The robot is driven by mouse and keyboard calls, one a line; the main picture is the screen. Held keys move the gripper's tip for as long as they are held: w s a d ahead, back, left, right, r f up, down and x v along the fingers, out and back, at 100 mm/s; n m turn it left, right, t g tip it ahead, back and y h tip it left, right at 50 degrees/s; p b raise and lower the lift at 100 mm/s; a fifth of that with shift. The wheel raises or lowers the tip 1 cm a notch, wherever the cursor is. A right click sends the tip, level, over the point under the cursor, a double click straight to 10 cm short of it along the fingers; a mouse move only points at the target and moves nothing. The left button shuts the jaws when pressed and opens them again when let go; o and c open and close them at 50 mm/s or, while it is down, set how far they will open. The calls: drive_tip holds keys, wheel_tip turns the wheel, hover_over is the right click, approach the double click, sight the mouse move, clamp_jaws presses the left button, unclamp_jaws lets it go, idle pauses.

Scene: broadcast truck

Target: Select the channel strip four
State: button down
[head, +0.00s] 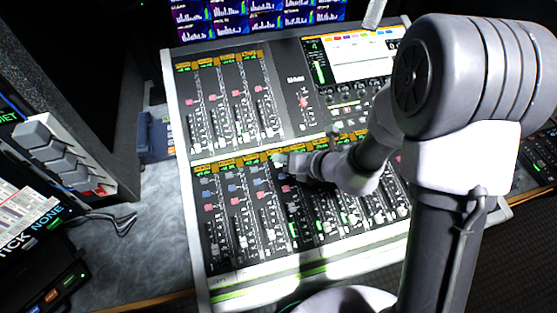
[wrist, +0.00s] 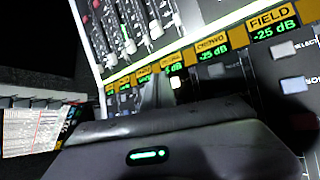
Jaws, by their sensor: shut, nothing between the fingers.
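The mixing console (head: 302,262) has a lower bank of channel strips with orange-and-green labels along its top. My gripper (head: 284,162) is shut and empty, its tip at the top of the lower bank around the fourth strip from the left, covering part of it. In the wrist view the gripper's dark housing fills the bottom and hides the buttons there; contact cannot be told. A bright, lit button (wrist: 177,82) shows just above the housing, under the fourth visible label (wrist: 172,63). To its right is a grey select button (wrist: 283,50) under the FIELD label (wrist: 273,25).
The console screen (head: 350,57) shows a green 4 at its left. An upper fader bank (head: 226,100) lies behind the gripper. Monitors (head: 250,18) are at the back.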

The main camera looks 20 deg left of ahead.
drive_tip(key=shift+r, duration=0.1)
drive_tip(key=r+p, duration=0.2)
drive_tip(key=r, duration=0.1)
drive_tip(key=r+p, duration=0.1)
drive_tip(key=p, duration=0.1)
drive_tip(key=shift+s+d+r, duration=0.2)
drive_tip(key=shift+s+r, duration=0.1)
drive_tip(key=shift+r, duration=0.1)
idle(0.6)
drive_tip(key=s+d+r+n+g, duration=0.1)
drive_tip(key=s+d+r+n, duration=0.1)
drive_tip(key=s+r+n, duration=0.4)
drive_tip(key=s+d+r+n+g, duration=0.1)
drive_tip(key=s+d+r+n, duration=0.15)
drive_tip(key=r+n, duration=0.65)
drive_tip(key=s+d+r+n+t+h, duration=0.1)
drive_tip(key=s+d+r+n+h, duration=0.1)
drive_tip(key=d+n, duration=0.4)
drive_tip(key=s+d+r+n+t+h+b, duration=0.1)
drive_tip(key=s+d+n+h, duration=0.4)
drive_tip(key=d, duration=0.6)
drive_tip(key=shift+s+r+n+t, duration=0.5)
drive_tip(key=shift+s+r, duration=0.25)
drive_tip(key=shift+r, duration=0.05)
